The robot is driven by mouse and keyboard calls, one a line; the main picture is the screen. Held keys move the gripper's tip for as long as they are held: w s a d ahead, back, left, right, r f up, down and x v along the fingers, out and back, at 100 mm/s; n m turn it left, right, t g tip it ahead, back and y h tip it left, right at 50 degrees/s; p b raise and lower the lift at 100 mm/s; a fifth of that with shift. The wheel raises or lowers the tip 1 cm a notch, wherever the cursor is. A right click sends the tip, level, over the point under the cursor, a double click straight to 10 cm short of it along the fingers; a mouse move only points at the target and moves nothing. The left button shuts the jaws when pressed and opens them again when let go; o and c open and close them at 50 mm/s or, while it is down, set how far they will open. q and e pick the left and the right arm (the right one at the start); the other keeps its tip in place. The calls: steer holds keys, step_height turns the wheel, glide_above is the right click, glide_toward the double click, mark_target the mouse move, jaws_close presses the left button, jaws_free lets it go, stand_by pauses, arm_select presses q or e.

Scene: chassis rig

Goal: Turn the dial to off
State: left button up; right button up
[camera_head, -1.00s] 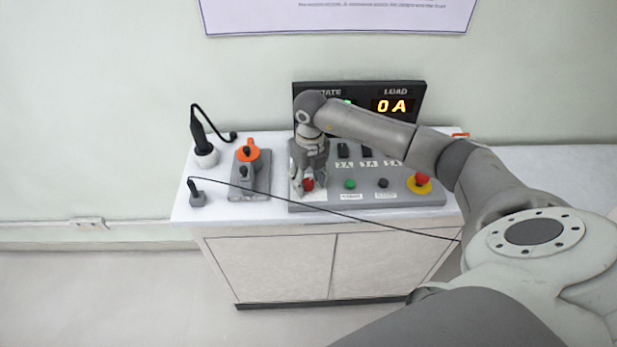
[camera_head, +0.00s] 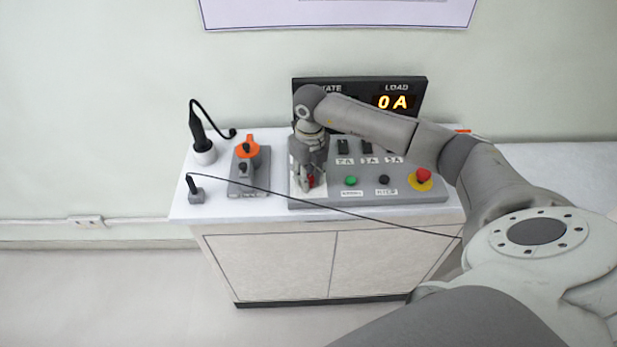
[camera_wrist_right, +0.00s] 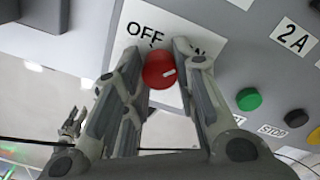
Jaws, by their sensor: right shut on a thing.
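The red dial (camera_wrist_right: 160,70) sits on a white label plate (camera_wrist_right: 128,40) on the grey control panel (camera_head: 410,195). My right gripper (camera_head: 311,184) is shut on the dial, one finger on each side, also in the right wrist view (camera_wrist_right: 161,68). My left gripper (camera_wrist_right: 72,120) shows small over the floor in the right wrist view, fingers apart and empty.
The panel holds a green button (camera_head: 351,181), a black button (camera_head: 384,180), a red emergency stop (camera_head: 422,176) and switches. Left stand an orange-handled device (camera_head: 248,150) and a black tool in a holder (camera_head: 204,152). A thin cable crosses before the panel. The display (camera_head: 394,102) reads 0 A.

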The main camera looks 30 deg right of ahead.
steer(key=n+b, duration=0.3)
steer(key=n, duration=0.1)
steer(key=shift+w+f+b, duration=0.1)
steer(key=shift+f+b, duration=0.1)
steer(key=shift+b, duration=0.15)
steer(key=n+b, duration=0.3)
steer(key=n, duration=0.1)
steer(key=shift+n, duration=0.4)
steer(key=n+b, duration=0.2)
steer(key=n, duration=0.1)
steer(key=shift+r+n, duration=0.1)
steer(key=shift+n, duration=0.2)
steer(key=shift+r+n+b, duration=0.1)
steer(key=shift+n+b, duration=1.1)
steer(key=shift+n, duration=0.8)
steer(key=o, duration=1.1)
steer(key=shift+c, duration=0.2)
